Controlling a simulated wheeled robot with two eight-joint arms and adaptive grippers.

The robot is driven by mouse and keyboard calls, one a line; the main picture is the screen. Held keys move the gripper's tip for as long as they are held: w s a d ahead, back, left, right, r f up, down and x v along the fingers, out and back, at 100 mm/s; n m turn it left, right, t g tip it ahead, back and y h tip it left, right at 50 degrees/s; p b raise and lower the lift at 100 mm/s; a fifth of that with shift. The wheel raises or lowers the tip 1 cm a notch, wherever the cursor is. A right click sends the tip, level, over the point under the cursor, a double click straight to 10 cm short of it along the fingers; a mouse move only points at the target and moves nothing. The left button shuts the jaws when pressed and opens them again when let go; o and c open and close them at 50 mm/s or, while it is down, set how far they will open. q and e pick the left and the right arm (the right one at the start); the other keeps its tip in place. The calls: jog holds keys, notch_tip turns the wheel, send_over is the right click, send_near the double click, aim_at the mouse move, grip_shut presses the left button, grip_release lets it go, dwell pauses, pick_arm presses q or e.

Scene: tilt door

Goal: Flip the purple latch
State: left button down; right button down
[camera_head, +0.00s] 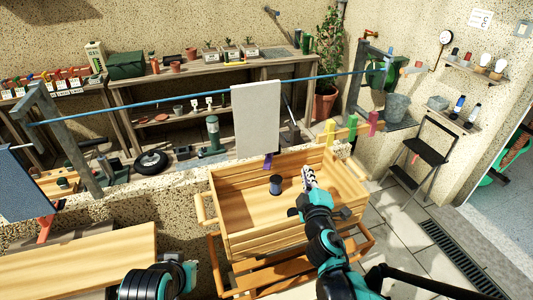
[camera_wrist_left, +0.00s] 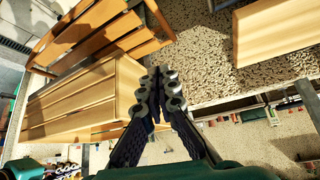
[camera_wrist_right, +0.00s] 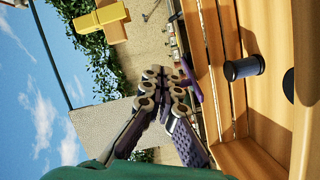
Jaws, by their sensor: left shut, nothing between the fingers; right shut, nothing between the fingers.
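The purple latch (camera_head: 268,161) is small and sits below the lower edge of a pale upright panel (camera_head: 256,118), at the back of the wooden cart. In the right wrist view a purple bar (camera_wrist_right: 192,82), apparently this latch, shows just beyond my right fingertips; I cannot tell whether they touch it. My right gripper (camera_head: 309,176) is shut and empty, above the cart, to the right of the latch in the head view. My left gripper (camera_wrist_left: 159,86) is shut and empty, away from the latch.
The slatted wooden cart (camera_head: 229,232) holds a dark cylinder (camera_head: 276,185). Yellow (camera_head: 331,131), green (camera_head: 352,123) and red (camera_head: 373,122) pieces stand right of the panel. A wooden tabletop (camera_head: 75,267) is at lower left. A blue line crosses the back.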

aim_at(269, 163)
jog(key=w+a+f+n+y, duration=0.1)
jog(key=a+f+n+y, duration=0.2)
jog(key=a+n+y, duration=0.5)
jog(key=shift+n+h, duration=0.7)
jog(key=shift+h, duration=0.1)
jog(key=x, duration=0.8)
jog(key=b+x, duration=0.1)
jog(key=x, duration=0.3)
jog(key=shift+a+f, duration=0.1)
jog(key=shift+f, duration=0.2)
jog(key=shift+w+d, duration=0.1)
jog(key=shift+d, duration=0.25)
jog(key=shift+w+d, duration=0.1)
jog(key=shift+w, duration=0.05)
jog(key=shift+d, duration=0.15)
jog(key=shift+d, duration=0.35)
